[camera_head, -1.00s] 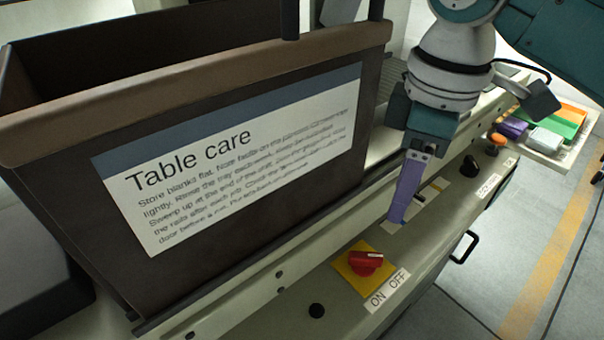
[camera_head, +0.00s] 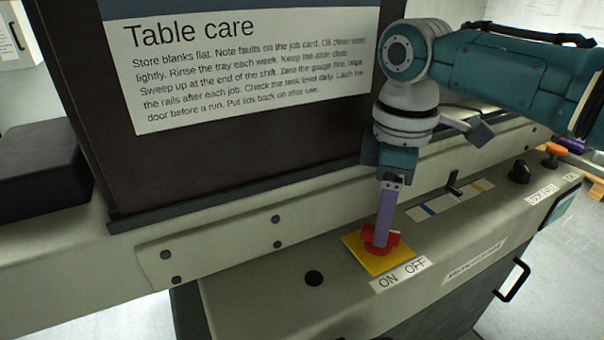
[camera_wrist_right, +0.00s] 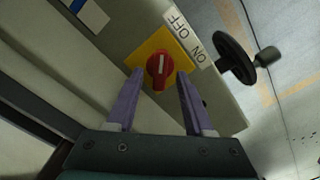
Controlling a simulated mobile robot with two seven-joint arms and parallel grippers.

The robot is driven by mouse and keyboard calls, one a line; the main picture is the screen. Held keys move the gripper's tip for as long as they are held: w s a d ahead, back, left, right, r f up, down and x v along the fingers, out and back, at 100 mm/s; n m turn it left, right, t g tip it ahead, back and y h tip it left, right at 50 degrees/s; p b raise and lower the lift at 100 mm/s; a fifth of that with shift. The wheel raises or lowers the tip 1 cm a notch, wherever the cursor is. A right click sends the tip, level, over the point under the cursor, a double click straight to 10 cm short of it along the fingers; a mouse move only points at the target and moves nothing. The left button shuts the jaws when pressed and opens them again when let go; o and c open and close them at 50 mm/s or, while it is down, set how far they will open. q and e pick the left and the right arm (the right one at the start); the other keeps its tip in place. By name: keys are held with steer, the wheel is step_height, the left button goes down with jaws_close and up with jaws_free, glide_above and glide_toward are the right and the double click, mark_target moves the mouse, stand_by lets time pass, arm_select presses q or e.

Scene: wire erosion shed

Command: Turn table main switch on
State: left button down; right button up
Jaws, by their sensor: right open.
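The table main switch is a red rotary knob (camera_head: 380,238) on a yellow plate (camera_head: 358,252), set in the table's front ledge. An ON OFF label (camera_head: 401,274) lies along its front side. My right gripper (camera_head: 381,236) points down at the knob, its purple fingers overlapping it in the head view. In the right wrist view, the open fingers (camera_wrist_right: 158,78) stand either side of the red knob (camera_wrist_right: 159,71), with gaps between. A white mark shows on the knob. Whether a finger touches it cannot be told. My left gripper is out of view.
A black button (camera_head: 314,278) is left of the switch. A slider (camera_head: 453,182), a black knob (camera_head: 519,172) and an orange knob (camera_head: 554,150) lie to the right. A handle (camera_head: 513,280) juts from the front.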

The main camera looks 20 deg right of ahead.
steer(key=shift+f, duration=0.7)
jaws_close()
